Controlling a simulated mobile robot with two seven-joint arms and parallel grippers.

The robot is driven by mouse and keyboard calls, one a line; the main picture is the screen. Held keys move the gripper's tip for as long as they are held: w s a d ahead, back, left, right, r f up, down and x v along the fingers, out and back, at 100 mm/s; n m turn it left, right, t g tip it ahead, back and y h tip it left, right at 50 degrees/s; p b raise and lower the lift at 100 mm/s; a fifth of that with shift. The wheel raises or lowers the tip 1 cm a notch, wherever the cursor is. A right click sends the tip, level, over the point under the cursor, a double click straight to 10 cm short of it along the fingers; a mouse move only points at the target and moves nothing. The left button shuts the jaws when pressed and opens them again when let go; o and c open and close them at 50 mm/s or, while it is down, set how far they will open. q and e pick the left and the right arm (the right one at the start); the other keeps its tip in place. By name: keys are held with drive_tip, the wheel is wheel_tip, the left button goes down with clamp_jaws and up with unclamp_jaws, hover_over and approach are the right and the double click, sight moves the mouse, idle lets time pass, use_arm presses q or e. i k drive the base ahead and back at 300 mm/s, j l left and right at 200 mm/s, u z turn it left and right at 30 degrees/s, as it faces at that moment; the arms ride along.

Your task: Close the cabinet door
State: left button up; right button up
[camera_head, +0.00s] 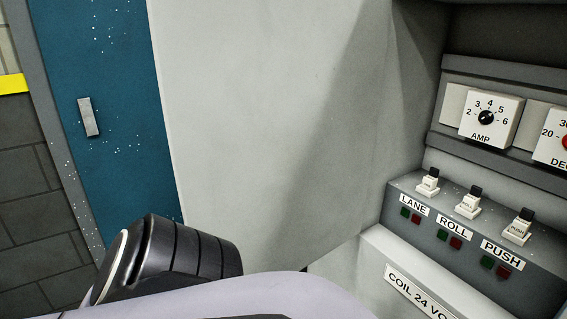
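A large plain pale grey panel (265,90) fills the middle of the head view, beside the cabinet's inside; I cannot tell for sure whether it is the cabinet door or a side wall. A blue panel (115,130) with a small grey handle (88,117) shows to its left. The open cabinet interior (415,150) with its controls is at the right, uncovered. One of my arms, with black and pale lilac links, crosses the bottom. No gripper fingers are in view.
Inside the cabinet are an AMP dial (490,118), a partly cut-off second dial (555,137) and a grey switch box (470,240) marked LANE, ROLL and PUSH. Below is a COIL 24 V label (418,292).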

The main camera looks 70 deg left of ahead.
sight(271, 108)
drive_tip(key=k+j, duration=0.45)
drive_tip(key=k, duration=0.15)
drive_tip(key=k+j, duration=0.2)
drive_tip(key=j, duration=0.15)
drive_tip(key=k+j, duration=0.2)
drive_tip(key=j, duration=0.15)
drive_tip(key=k+j, duration=0.1)
drive_tip(key=j, duration=0.7)
drive_tip(key=i+j, duration=0.15)
drive_tip(key=j, duration=0.2)
drive_tip(key=i+j, duration=0.15)
drive_tip(key=j, duration=0.2)
drive_tip(key=i+j, duration=0.15)
drive_tip(key=j, duration=0.2)
drive_tip(key=i+j, duration=0.1)
drive_tip(key=j, duration=0.25)
drive_tip(key=k+u, duration=0.15)
drive_tip(key=k, duration=0.15)
